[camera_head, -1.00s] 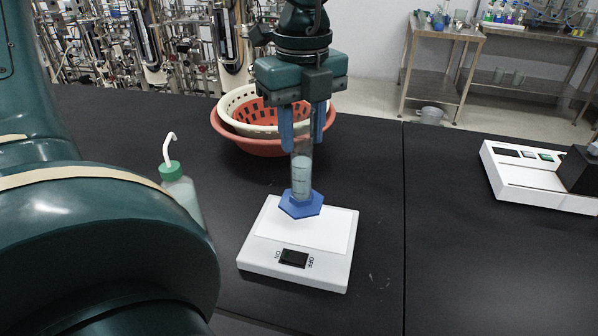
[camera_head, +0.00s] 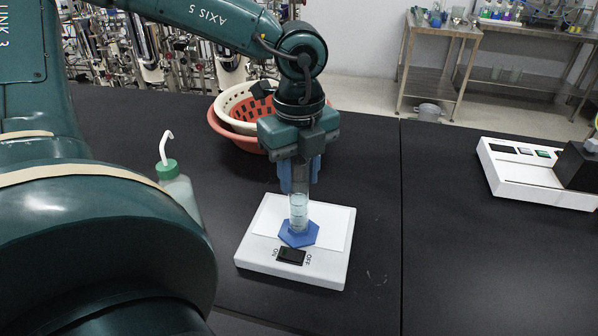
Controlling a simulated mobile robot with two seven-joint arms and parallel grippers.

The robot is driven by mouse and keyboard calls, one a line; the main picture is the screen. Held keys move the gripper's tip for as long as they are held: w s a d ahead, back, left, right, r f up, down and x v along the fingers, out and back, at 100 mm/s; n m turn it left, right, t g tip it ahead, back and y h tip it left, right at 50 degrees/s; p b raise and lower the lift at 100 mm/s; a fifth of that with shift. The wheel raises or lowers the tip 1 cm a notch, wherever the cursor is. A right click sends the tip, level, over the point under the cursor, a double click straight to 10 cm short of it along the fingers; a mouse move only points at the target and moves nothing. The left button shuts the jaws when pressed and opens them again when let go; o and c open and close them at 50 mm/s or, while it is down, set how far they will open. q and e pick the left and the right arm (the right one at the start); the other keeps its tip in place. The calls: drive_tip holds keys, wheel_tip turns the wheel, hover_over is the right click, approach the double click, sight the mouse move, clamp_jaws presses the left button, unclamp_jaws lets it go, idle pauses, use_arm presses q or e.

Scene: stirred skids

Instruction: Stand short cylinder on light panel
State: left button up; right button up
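The short cylinder (camera_head: 299,212) is clear, with pale liquid inside and a blue hexagonal foot. It stands upright over the light panel (camera_head: 337,252), a white box with a bright top and a black on/off switch (camera_head: 291,256). The foot shows over the front middle of the panel, close behind the switch; I cannot tell whether it touches the surface. My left gripper (camera_head: 300,183) points down from above, its blue fingers closed around the cylinder's upper part, which they partly hide. My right gripper is not in view.
A wash bottle (camera_head: 178,190) with a green cap stands left of the panel, partly behind my arm. A cream basket (camera_head: 236,105) in a red basket (camera_head: 226,130) sits behind. A white instrument (camera_head: 530,180) is at right. The black table between is clear.

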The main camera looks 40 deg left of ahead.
use_arm(q)
drive_tip(key=o, duration=0.4)
drive_tip(key=shift+o, duration=0.2)
drive_tip(key=shift+r+p, duration=0.35)
drive_tip(key=shift+r, duration=0.2)
wheel_tip(320, 180, up, 11)
drive_tip(key=shift+r, duration=0.15)
